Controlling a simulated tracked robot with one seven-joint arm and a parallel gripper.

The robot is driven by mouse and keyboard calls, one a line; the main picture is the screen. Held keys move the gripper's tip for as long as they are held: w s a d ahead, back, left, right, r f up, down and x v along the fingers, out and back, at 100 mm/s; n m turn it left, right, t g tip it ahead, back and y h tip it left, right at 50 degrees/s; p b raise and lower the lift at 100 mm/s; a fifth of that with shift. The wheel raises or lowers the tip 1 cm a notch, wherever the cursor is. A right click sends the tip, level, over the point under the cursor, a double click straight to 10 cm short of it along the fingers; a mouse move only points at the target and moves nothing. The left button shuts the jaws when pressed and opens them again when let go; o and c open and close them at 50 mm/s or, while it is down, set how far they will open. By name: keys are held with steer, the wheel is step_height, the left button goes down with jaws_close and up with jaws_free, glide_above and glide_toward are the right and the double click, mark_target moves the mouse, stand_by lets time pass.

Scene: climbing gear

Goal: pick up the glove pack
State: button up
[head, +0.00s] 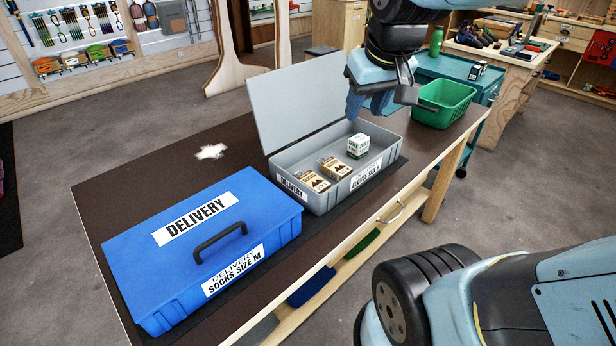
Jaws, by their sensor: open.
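A grey box (312,203) stands open on the dark bench top, its lid (300,100) raised at the back. Its front labels read "DELIVERY" and apparently "GLOVES SIZE", the last part too small to read. Inside lie two tan and dark packs, one at the left (314,181) and one in the middle (335,167). They look like the glove packs, but their print is unreadable. A small white and green box (359,146) sits to their right. My gripper (367,107) is open and empty, pointing down above the right end of the grey box, apart from everything inside.
A closed blue box (150,262) marked "DELIVERY" and "SOCKS SIZE M" stands left of the grey box. The raised lid is an obstacle.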

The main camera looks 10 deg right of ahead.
steer(key=o, duration=0.9)
steer(key=w+f, duration=0.2)
steer(key=w, duration=0.1)
steer(key=w+a+f+n+g, duration=0.1)
steer(key=w+f, duration=0.1)
steer(key=w, duration=0.2)
steer(key=w+a+f+n+g, duration=0.1)
steer(key=w+f, duration=0.1)
steer(key=w, duration=0.1)
steer(key=shift+w+f, duration=0.2)
steer(key=shift+c, duration=0.2)
steer(key=n+g, duration=0.2)
steer(key=n, duration=0.1)
glide_above(314, 181)
step_height(314, 181, down, 11)
steer(key=shift+g, duration=0.3)
steer(key=f, duration=0.6)
steer(key=w+f, duration=0.1)
steer(key=f, duration=0.2)
steer(key=shift+a, duration=0.4)
steer(key=shift+s+d+f, duration=0.1)
steer(key=shift+s+f, duration=0.05)
steer(key=shift+f, duration=0.65)
steer(key=shift+s+d+f, duration=0.1)
steer(key=shift+d+f, duration=0.05)
steer(key=shift+f, duration=0.6)
steer(key=shift+s+d+f, duration=0.1)
steer(key=shift+s+f, duration=0.05)
steer(key=shift+f, duration=1.15)
